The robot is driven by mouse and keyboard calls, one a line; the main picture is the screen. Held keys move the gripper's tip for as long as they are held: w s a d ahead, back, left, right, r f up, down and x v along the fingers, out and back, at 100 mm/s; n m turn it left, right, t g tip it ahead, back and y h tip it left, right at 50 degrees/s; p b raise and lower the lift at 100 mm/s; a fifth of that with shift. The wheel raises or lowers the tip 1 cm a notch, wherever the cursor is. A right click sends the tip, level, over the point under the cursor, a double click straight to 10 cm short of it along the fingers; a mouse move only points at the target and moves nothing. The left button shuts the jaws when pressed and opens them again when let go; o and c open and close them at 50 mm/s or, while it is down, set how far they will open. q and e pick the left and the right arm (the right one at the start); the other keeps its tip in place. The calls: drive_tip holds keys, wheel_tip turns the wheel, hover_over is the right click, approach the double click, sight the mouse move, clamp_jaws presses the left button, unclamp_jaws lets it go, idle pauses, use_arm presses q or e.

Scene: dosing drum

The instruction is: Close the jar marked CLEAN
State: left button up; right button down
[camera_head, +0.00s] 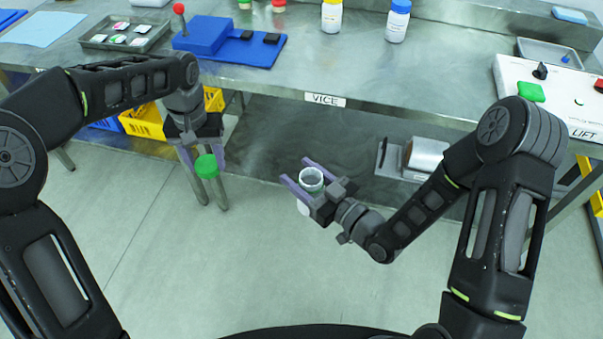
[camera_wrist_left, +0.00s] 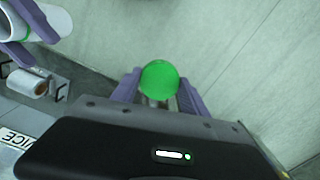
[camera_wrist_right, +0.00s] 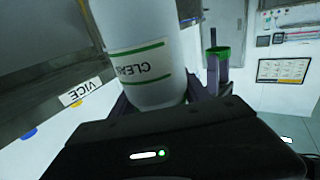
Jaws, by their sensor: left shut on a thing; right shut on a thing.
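My left gripper (camera_head: 203,165) is shut on a green lid (camera_head: 207,167) in front of the bench. The lid also shows between the purple fingers in the left wrist view (camera_wrist_left: 160,79). My right gripper (camera_head: 304,183) is shut on a white open jar (camera_head: 311,178), whose mouth faces up toward the head camera. In the right wrist view the jar (camera_wrist_right: 143,60) carries a label with green lines and the word CLEAN. The lid and the jar are apart, with the lid to the left of the jar in the head view.
The steel bench (camera_head: 335,75) bears a blue vice (camera_head: 205,35), a tray of small packs (camera_head: 125,36), and bottles with yellow (camera_head: 331,16) and blue caps (camera_head: 397,22). A control box (camera_head: 545,95) stands at the right. The space between my grippers is clear.

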use_arm(q)
drive_tip(key=d+r+m, duration=0.3)
drive_tip(key=d, duration=0.9)
drive_tip(key=m, duration=0.4)
approach(311, 172)
drive_tip(key=s, duration=0.2)
drive_tip(key=shift+s+a, duration=0.15)
drive_tip(key=shift+f, duration=0.1)
drive_tip(key=shift+f, duration=1.9)
drive_tip(key=shift+f, duration=0.9)
drive_tip(key=shift+f, duration=0.55)
